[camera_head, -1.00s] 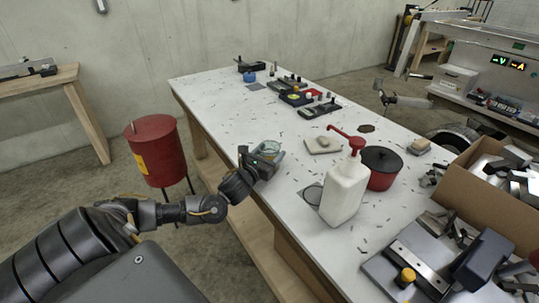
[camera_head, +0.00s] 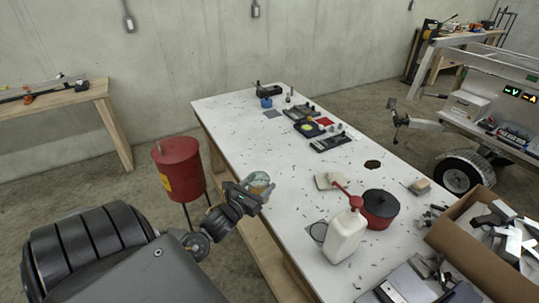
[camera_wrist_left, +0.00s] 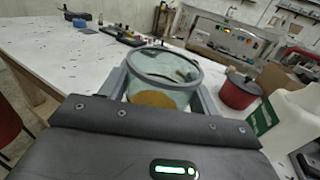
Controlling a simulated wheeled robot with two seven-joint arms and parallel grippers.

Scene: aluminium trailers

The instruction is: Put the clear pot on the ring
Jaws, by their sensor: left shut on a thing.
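The clear pot (camera_head: 260,183) is a small see-through cup with something amber-brown in its bottom. My left gripper (camera_head: 252,190) is shut on it at the table's left edge. In the left wrist view the pot (camera_wrist_left: 165,72) sits upright or nearly so between the two fingers. My right gripper is not in view.
A red pot with a black lid (camera_head: 379,209) stands behind the bottle. A cardboard box (camera_head: 465,248) of metal pieces is at right. The white table (camera_head: 240,135) is mostly clear at mid-left, with scattered shavings. A red drum (camera_head: 177,168) stands on the floor at left.

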